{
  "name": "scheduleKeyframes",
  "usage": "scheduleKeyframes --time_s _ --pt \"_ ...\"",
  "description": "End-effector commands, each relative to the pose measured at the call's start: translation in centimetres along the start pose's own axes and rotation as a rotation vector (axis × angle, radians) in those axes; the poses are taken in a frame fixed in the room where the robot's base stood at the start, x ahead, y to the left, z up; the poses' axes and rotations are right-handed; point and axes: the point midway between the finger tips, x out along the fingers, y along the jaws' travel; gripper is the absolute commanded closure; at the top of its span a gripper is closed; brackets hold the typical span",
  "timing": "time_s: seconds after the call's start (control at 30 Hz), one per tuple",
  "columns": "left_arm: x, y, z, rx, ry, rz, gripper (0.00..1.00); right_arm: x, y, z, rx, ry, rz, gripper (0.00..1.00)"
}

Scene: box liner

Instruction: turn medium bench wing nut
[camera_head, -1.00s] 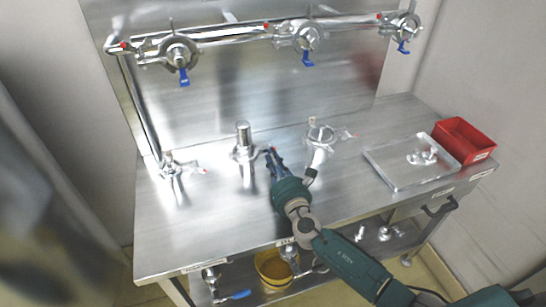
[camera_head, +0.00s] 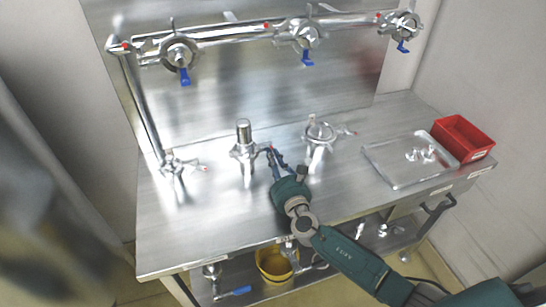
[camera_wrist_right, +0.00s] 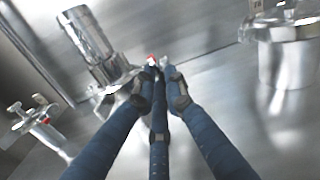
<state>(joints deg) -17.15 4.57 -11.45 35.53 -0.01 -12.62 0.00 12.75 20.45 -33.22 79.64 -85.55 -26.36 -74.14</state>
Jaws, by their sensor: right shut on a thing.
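The middle-sized bench fitting is a steel clamp (camera_head: 244,151) with an upright tube standing out of it. It also shows at the left of the right wrist view (camera_wrist_right: 97,48). A wing nut with a red tip (camera_wrist_right: 152,60) sits on the clamp's right side. My right gripper (camera_head: 273,153) reaches it from the front right. In the right wrist view its dark blue fingers (camera_wrist_right: 160,78) are closed around the wing nut, hiding most of it. My left gripper is not in view.
A smaller fitting (camera_head: 173,166) stands at left on the bench (camera_head: 225,225), a wider one (camera_head: 320,132) at right. A steel tray (camera_head: 397,182) with loose parts and a red bin (camera_head: 463,140) lie farther right. A pipe (camera_head: 225,36) with blue-handled valves runs behind.

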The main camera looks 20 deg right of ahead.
Motion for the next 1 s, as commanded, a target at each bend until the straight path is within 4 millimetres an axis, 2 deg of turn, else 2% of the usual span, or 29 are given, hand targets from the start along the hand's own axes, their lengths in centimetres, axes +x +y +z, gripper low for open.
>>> scheduleKeyframes --time_s 0.13,0.17,0.2,0.27,0.53,0.67,0.77,1.0 --pt "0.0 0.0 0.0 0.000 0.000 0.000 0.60 0.0 0.0 -0.1 0.000 0.001 0.001 1.00" --pt "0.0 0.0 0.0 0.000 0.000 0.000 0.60 0.0 0.0 -0.1 0.000 0.001 0.001 0.88" --pt "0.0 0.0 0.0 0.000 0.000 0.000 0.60 0.0 0.0 -0.1 0.001 0.001 0.001 0.80" --pt "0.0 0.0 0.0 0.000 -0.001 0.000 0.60 0.0 0.0 -0.1 0.001 0.001 0.001 0.70" --pt "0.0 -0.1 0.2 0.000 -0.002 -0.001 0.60 -0.1 0.0 0.0 0.002 0.001 0.000 0.70" --pt "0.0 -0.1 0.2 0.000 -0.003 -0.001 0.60 -0.9 0.0 -0.1 0.002 0.002 0.001 0.70" --pt "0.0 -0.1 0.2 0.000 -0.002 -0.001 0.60 -2.4 0.0 -0.2 0.002 0.002 0.000 0.70" --pt "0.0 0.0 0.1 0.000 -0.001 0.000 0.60 -7.7 0.0 -0.2 0.001 0.004 0.002 0.70"
